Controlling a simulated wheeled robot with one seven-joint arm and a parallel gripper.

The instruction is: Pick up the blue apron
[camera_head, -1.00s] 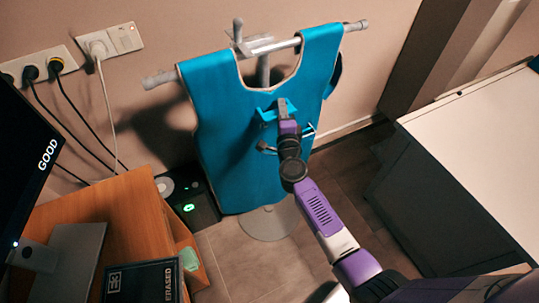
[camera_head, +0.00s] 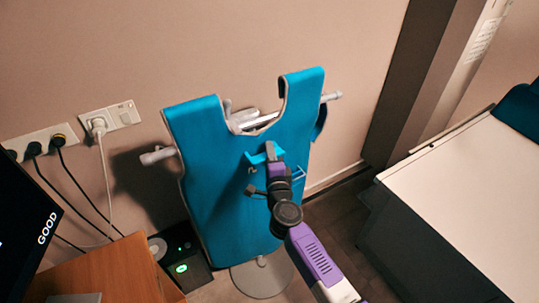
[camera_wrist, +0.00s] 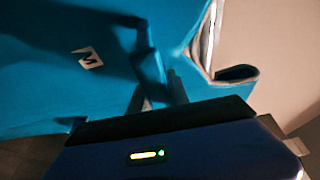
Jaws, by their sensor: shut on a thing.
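The blue apron (camera_head: 222,165) hangs at the grey stand, its two shoulder straps standing above the stand's crossbar (camera_head: 148,157). My gripper (camera_head: 268,156) is at the upper middle of the apron's front, shut on it. In the wrist view the blue cloth (camera_wrist: 45,50) fills the left and middle, with a small white tag marked M (camera_wrist: 88,57) on it. The fingers (camera_wrist: 155,75) are dark and partly blurred against the cloth, so the exact grip is hard to see there.
A white-topped table (camera_head: 460,190) stands at the right. A wooden desk (camera_head: 105,272) with a monitor (camera_head: 25,220) is at the lower left. A black box with a green light (camera_head: 182,268) sits by the stand's round base (camera_head: 262,277). Wall sockets with cables (camera_head: 108,120) are at the left.

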